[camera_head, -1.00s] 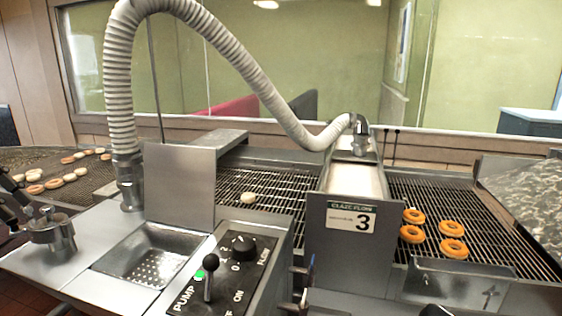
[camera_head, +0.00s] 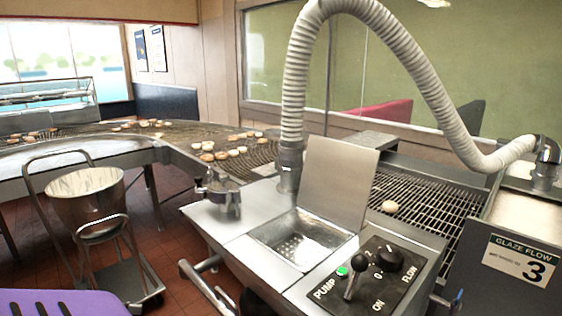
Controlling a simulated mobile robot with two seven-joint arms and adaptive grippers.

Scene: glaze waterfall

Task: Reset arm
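Neither of my grippers shows in the head view. The glazing machine stands at the right, with its open sink (camera_head: 300,240), upright metal lid (camera_head: 338,180) and ribbed hose (camera_head: 297,85). Its control panel (camera_head: 372,275) has a pump lever (camera_head: 355,280) with a green light beside it, and a black flow knob (camera_head: 389,257). The glaze flow sign (camera_head: 520,262) reads 3. One pale doughnut (camera_head: 390,206) lies on the wire conveyor (camera_head: 430,200).
A round conveyor (camera_head: 185,133) carries several doughnuts at the back left. A metal bucket (camera_head: 87,195) stands on a wheeled cart (camera_head: 125,275). A purple slotted piece (camera_head: 65,303) fills the bottom left corner. Red tiled floor (camera_head: 185,255) is open between cart and machine.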

